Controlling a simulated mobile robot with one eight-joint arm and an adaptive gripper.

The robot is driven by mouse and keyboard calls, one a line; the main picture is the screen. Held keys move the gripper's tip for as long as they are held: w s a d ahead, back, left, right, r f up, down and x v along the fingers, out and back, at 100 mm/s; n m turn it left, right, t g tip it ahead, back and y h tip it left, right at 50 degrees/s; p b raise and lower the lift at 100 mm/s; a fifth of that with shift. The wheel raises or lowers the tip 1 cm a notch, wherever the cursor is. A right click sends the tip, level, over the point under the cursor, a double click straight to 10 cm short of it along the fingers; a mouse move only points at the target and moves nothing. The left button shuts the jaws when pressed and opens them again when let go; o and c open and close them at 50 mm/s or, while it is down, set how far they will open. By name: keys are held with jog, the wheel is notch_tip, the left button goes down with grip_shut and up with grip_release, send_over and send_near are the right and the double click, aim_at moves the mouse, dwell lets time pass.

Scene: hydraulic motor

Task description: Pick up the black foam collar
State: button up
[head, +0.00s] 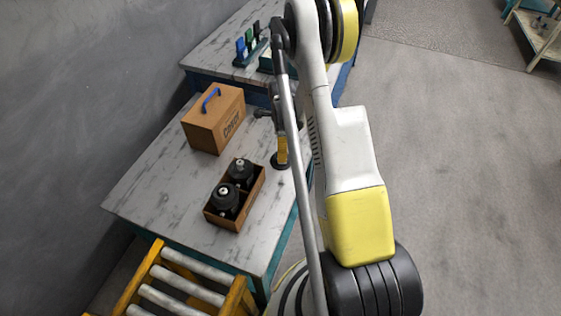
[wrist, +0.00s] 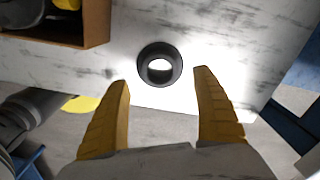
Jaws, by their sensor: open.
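The black foam collar is a thick dark ring (wrist: 160,64) with an open hole, lying on the marble-look table in the wrist view. In the head view it shows as a small dark ring (head: 279,162) near the table's right edge, partly hidden by my gripper. My gripper (wrist: 163,76) is open, with its two yellow fingers apart. In the wrist view the fingertips sit just below and to either side of the collar, with nothing between them. In the head view my gripper (head: 281,151) hangs down over the collar. Whether it touches the collar cannot be told.
A brown open box (head: 208,217) with two black motor parts stands left of the collar. A cardboard case with a blue handle (head: 215,124) stands behind it. A roller stand (head: 172,282) is in front. The table's edge lies close to the collar.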

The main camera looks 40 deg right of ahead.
notch_tip(320, 180, down, 5)
jog(key=shift+a+f+b, duration=0.1)
jog(key=shift+f+b, duration=0.05)
jog(key=shift+b, duration=1.1)
jog(key=c, duration=0.9)
jog(key=shift+o, duration=0.2)
jog(key=shift+r, duration=0.2)
